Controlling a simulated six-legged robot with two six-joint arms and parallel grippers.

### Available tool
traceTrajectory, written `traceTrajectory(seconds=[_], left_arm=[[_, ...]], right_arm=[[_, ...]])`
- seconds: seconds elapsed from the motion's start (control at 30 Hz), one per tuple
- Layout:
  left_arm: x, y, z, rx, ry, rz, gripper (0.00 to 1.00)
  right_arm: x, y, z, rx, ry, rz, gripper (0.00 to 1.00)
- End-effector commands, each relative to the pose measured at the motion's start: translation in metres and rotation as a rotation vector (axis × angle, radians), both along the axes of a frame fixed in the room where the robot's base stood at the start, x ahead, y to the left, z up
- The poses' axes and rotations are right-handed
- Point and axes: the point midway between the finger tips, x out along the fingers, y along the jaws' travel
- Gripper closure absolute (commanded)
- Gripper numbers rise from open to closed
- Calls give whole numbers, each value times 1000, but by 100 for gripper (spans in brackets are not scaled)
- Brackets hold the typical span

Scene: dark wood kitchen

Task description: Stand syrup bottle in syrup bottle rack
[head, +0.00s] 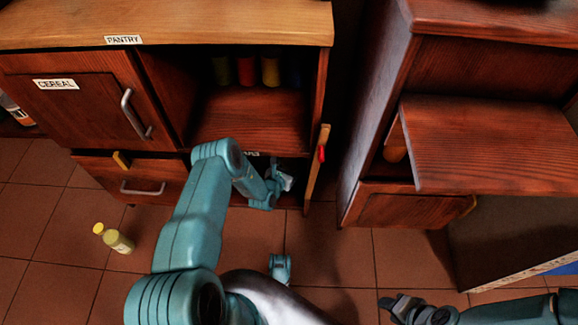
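A pale yellow bottle (118,241) with a brighter yellow cap lies on the tiled floor at the lower left. I cannot tell whether it is the syrup bottle. No rack can be clearly made out. My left gripper (284,183), on the teal arm, is at the lower opening of the pantry cabinet, below the open shelf. A small grey-white shape shows at its tip; I cannot tell whether it is a finger or a held thing. My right gripper (390,304) is low at the bottom right, over the floor and away from the cabinets.
The pantry cabinet (190,22) has a shut cereal door (75,105) and a drawer (150,183). Green, red, yellow and blue items (246,71) stand on its open shelf. A narrow wooden panel (317,168) juts out beside my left gripper. Another cabinet (490,145) stands right.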

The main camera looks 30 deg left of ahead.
Motion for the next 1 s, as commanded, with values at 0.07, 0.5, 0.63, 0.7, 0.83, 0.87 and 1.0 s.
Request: traceTrajectory(seconds=[0.07,0.5,0.63,0.7,0.83,0.87,1.0], left_arm=[[0,0,0,0,0,0,20],[-42,-6,26,-2,5,2,20],[-70,-10,37,-2,4,2,20],[-83,-12,42,-2,4,3,20],[-100,-15,47,-2,2,2,20],[-103,-16,48,-1,2,1,20],[-110,-17,50,0,0,0,20]], right_arm=[[0,0,0,0,1,0,58],[-14,4,32,8,41,13,58],[-16,7,44,10,46,24,58],[-17,8,48,11,47,29,58],[-19,10,53,13,51,36,58],[-19,10,54,13,51,37,58],[-20,11,55,13,51,39,58]])
